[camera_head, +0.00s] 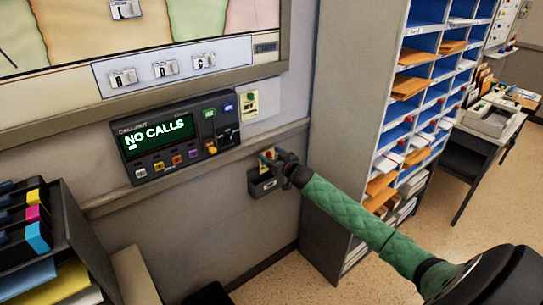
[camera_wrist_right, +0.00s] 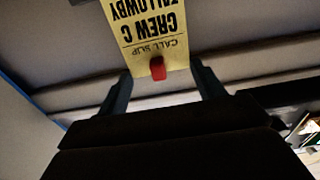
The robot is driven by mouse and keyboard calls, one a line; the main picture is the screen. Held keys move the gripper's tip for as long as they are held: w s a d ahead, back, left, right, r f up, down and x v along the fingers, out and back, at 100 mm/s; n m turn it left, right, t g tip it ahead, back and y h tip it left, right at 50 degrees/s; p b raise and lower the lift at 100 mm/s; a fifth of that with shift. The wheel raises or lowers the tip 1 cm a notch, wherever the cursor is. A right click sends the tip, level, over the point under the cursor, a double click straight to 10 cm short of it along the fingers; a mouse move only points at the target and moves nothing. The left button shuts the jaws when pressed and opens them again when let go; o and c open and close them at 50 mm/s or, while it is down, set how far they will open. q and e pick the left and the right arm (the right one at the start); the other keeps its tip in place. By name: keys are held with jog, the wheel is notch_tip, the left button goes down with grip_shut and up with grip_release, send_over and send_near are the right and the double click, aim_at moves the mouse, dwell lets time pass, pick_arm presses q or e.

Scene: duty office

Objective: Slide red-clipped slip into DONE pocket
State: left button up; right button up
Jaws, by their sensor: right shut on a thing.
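In the head view, my right gripper (camera_head: 276,160) is at a small dark wall pocket (camera_head: 263,188), with a bit of yellow just above the pocket's opening. The pocket's label is too small to read. I cannot tell how far the slip is inside. My left gripper is out of view.
A call unit (camera_head: 180,136) showing "NO CALLS" hangs on the wall, left of and above the pocket. A tall pigeonhole cabinet (camera_head: 355,100) stands close on the right. A dark rack (camera_head: 75,240) with folders is at lower left.

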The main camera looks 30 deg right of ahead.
aim_at(267, 169)
jog(key=shift+f+b, duration=2)
jog(key=shift+f, duration=2.35)
jog(key=o, duration=1.2)
jog(key=shift+c, duration=0.2)
jog(key=shift+s, duration=0.1)
